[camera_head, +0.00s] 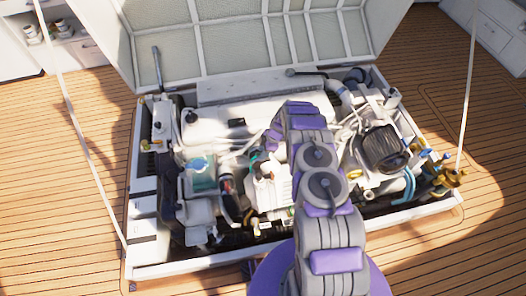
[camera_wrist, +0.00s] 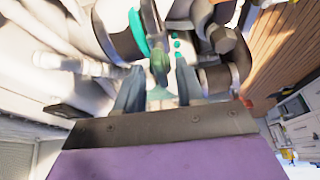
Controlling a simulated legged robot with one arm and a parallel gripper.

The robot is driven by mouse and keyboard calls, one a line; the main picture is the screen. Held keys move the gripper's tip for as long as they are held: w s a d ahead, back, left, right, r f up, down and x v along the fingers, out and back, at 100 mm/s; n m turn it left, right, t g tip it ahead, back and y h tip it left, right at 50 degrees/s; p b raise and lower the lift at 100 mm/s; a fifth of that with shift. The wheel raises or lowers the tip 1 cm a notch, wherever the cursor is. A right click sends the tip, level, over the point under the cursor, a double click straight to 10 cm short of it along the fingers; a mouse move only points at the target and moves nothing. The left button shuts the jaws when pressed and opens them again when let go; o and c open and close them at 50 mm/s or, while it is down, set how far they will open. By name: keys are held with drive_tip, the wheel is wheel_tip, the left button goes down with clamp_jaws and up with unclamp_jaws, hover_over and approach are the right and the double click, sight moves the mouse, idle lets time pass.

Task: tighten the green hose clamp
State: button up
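In the wrist view, the green hose clamp (camera_wrist: 137,32) shows as a bright teal band around a dark hose, at the upper left of centre. A duller green handle-like piece (camera_wrist: 159,62) stands between the fingers of my gripper (camera_wrist: 161,78); it looks like the clamp's screw handle. The two blue-grey fingers are apart, one on each side of the piece, with a visible gap on both sides. In the head view, my arm covers the gripper.
The open engine hatch (camera_head: 295,247) is crowded with engine parts and pipes around my arm. A dark round filter (camera_head: 384,148) and brass valves (camera_head: 447,178) stand at the right. The raised lid (camera_head: 230,45) is behind. Wooden deck (camera_head: 60,190) lies clear around it.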

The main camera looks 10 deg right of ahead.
drive_tip(key=shift+a, duration=0.25)
clamp_jaws()
drive_tip(key=shift+d+r+p, duration=0.1)
drive_tip(key=shift+p, duration=0.25)
